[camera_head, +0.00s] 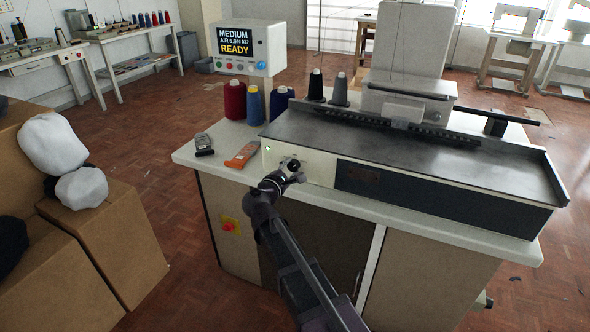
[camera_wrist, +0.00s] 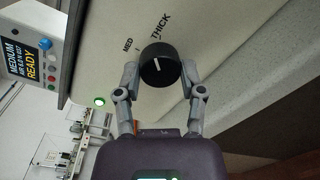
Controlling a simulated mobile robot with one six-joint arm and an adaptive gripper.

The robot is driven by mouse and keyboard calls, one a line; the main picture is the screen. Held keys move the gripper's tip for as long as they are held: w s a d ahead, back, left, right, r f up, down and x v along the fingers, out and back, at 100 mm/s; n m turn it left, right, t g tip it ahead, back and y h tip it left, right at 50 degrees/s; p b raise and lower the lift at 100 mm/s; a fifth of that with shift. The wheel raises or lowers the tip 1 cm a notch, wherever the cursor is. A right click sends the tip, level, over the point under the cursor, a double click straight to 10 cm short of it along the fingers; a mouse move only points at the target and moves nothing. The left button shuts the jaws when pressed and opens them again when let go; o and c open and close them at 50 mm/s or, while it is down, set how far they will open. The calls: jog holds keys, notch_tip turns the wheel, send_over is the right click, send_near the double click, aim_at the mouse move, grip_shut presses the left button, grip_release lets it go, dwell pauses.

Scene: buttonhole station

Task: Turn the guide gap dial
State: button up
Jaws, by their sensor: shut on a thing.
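The guide gap dial is a round black knob with a white pointer line, on the cream front panel of the machine. In the wrist view the dial (camera_wrist: 160,65) sits between the two fingertips of my gripper (camera_wrist: 160,78), which is shut on it. The labels MED and THICK are printed beside the dial, and the white line points up between them, tilted slightly. In the head view my gripper (camera_head: 284,178) reaches the left end of the machine's front panel (camera_head: 318,170), and the dial (camera_head: 293,165) is partly hidden by it.
A display box (camera_head: 243,46) reads MEDIUM and READY. Thread cones (camera_head: 235,100) stand at the back left of the table. An orange-handled tool (camera_head: 242,154) and a dark tool (camera_head: 204,144) lie left of the machine. Cardboard boxes (camera_head: 110,240) stand at the left.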

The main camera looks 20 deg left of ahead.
jog(key=shift+m, duration=1.6)
jog(key=o, duration=1.2)
jog(key=shift+c, duration=0.2)
